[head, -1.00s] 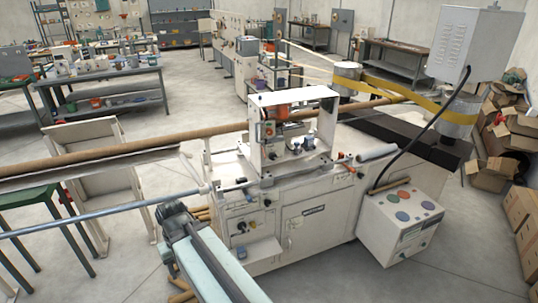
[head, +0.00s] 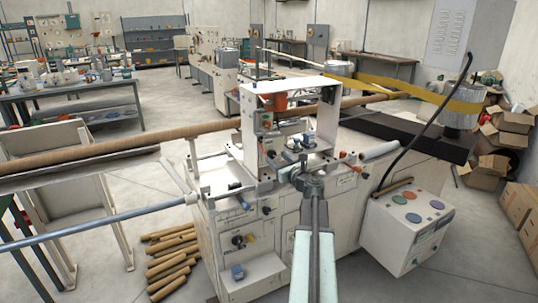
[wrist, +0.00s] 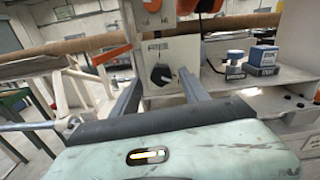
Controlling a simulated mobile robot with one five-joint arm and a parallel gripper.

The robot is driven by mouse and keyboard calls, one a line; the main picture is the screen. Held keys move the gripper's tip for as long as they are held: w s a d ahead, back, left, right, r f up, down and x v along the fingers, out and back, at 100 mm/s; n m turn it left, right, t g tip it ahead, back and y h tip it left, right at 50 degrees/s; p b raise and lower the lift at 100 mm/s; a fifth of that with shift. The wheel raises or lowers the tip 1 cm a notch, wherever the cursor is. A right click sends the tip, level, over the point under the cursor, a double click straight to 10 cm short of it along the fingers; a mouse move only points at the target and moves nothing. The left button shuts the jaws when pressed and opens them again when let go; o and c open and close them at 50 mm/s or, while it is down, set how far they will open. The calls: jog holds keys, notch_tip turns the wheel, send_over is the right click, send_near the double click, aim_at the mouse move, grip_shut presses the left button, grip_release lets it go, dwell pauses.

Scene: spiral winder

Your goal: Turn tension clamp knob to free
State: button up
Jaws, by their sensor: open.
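A black knob (wrist: 162,75) with a pale mark sits on a white panel of the winder, seen between my fingers in the wrist view. I cannot be sure that it is the tension clamp knob. My gripper (wrist: 160,82) is open, its two fingers pointing toward that panel with nothing between them in its grasp. In the head view my gripper (head: 300,173) is at the front of the winder (head: 318,215), below the blue knobs (head: 299,143). The gripper hides part of the machine front there.
A long brown tube (head: 120,142) crosses behind, and a steel bar (head: 90,223) reaches left. A control box (head: 405,228) stands right. Cardboard tubes (head: 172,260) lie on the floor.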

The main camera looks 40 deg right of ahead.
aim_at(269, 151)
jog(key=x, duration=0.7)
jog(key=shift+w+d, duration=0.2)
jog(key=shift+w, duration=0.05)
jog(key=c, duration=1.1)
jog(key=shift+s, duration=0.15)
grip_shut()
